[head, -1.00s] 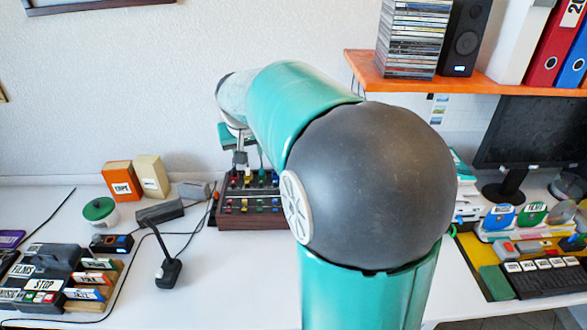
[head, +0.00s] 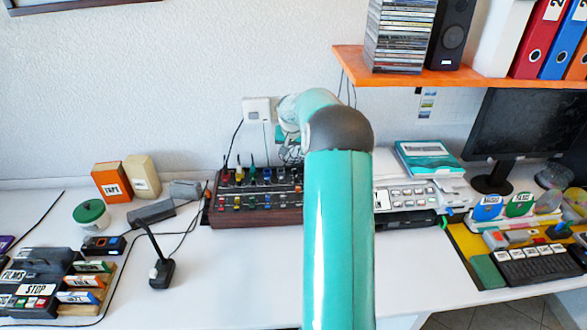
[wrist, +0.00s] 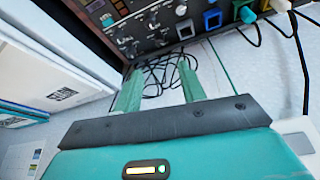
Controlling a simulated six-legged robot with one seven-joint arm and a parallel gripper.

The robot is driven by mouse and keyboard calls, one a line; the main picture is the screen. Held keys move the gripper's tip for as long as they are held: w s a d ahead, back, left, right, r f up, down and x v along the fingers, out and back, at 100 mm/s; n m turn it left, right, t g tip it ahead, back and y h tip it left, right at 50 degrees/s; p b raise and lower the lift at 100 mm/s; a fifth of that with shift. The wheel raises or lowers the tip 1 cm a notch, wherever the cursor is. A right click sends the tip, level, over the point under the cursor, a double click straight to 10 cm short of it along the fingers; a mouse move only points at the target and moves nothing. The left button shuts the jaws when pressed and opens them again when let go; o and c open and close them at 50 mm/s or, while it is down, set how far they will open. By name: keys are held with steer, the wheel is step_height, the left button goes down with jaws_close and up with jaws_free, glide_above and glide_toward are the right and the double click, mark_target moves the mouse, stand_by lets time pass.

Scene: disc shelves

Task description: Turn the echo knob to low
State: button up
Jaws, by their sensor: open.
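The mixer (head: 255,217), a dark wooden-sided box with rows of coloured knobs and plugs, stands against the wall in the head view. My arm covers its right part. In the wrist view its dark panel (wrist: 150,28) shows at the top, with small silver knobs, white markings and blue and green plugs. I cannot read which knob is echo. My gripper (wrist: 159,84) is open and empty, its two green fingers apart, below the panel in the picture and not visibly touching a knob. In the head view it is mostly hidden behind my arm.
Black cables (wrist: 160,75) lie beyond my fingertips. Left of the mixer are a desk microphone (head: 162,272) and an orange tape box (head: 112,182). An orange shelf (head: 440,77) overhangs at the right. The white desk (head: 230,275) in front is clear.

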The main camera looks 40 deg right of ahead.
mark_target(295, 169)
steer(key=x, duration=1.3)
steer(key=shift+a, duration=0.1)
steer(key=shift+c, duration=0.2)
jaws_close()
